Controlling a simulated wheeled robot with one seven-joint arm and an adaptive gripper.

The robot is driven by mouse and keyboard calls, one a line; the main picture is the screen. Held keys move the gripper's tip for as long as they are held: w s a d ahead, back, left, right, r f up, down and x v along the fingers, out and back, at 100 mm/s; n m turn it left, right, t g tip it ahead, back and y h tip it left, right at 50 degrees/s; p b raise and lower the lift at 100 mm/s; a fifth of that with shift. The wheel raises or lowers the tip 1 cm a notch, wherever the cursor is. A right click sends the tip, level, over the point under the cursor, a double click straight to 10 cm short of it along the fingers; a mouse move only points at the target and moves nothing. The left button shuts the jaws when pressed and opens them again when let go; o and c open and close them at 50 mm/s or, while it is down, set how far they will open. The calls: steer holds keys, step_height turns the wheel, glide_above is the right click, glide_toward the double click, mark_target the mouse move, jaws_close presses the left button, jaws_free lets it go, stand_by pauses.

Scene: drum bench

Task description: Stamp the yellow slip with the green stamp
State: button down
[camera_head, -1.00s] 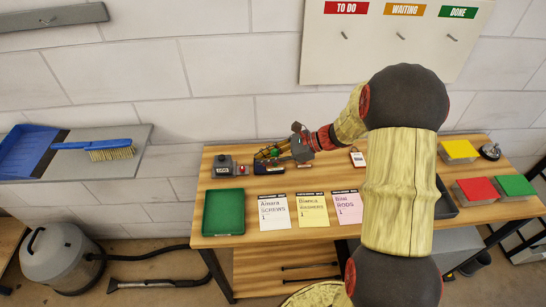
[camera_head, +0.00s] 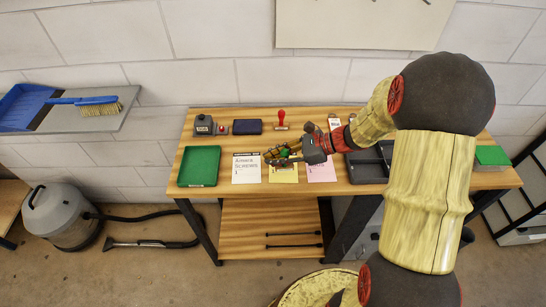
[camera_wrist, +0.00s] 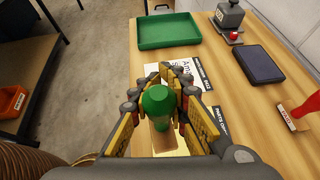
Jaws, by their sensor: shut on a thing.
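My gripper (camera_head: 281,156) is shut on the green stamp (camera_wrist: 158,103). In the wrist view, its green knob sits between the two fingers and its wooden lower part points down. A green spot of the stamp also shows at the fingers in the head view. The yellow slip (camera_head: 284,176) lies on the bench between the white slip (camera_head: 246,169) and the pink slip (camera_head: 321,172). My gripper is over its back part and hides its printed lines. I cannot tell whether the stamp touches the slip.
The dark blue ink pad (camera_head: 247,127), a grey device (camera_head: 204,125) and a red stamp (camera_head: 281,121) stand along the bench's back. A green tray (camera_head: 199,167) lies at the left. A dark divided tray (camera_head: 366,166) is right of the slips.

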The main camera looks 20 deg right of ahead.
steer(key=shift+f+b, duration=1.85)
steer(key=shift+f, duration=0.5)
steer(key=shift+f, duration=0.65)
steer(key=shift+r, duration=0.1)
steer(key=shift+r+p, duration=0.35)
steer(key=shift+r, duration=0.2)
steer(key=shift+r+p, duration=2.35)
steer(key=shift+r, duration=0.1)
